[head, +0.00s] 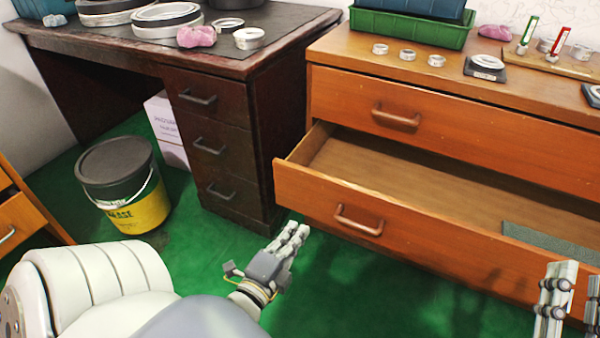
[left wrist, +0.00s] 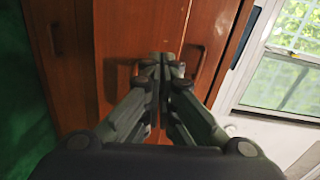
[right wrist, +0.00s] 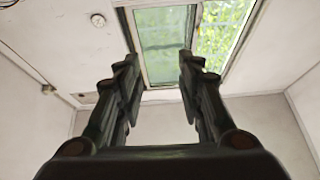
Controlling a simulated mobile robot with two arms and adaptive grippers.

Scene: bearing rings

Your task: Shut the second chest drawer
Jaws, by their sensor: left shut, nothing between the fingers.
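The wooden chest's second drawer (head: 400,235) is pulled out, with its inside showing and a grey-green item (head: 550,241) in its right part. Its bar handle (head: 358,221) is on the left of its front. The top drawer (head: 390,116) is shut. My left gripper (head: 303,230) is shut and empty, left of the open drawer's handle and apart from it. In the left wrist view the shut fingertips (left wrist: 160,58) point at the wooden fronts. My right gripper (head: 556,285) is in front of the drawer's right part; its fingers stand apart and empty in the right wrist view (right wrist: 158,65).
A dark desk (head: 210,150) stands left of the chest. A black and yellow bucket (head: 122,185) stands on the green floor. Rings (head: 407,55), a green crate (head: 412,28) and small stands sit on the chest top. Green floor is free before the desk.

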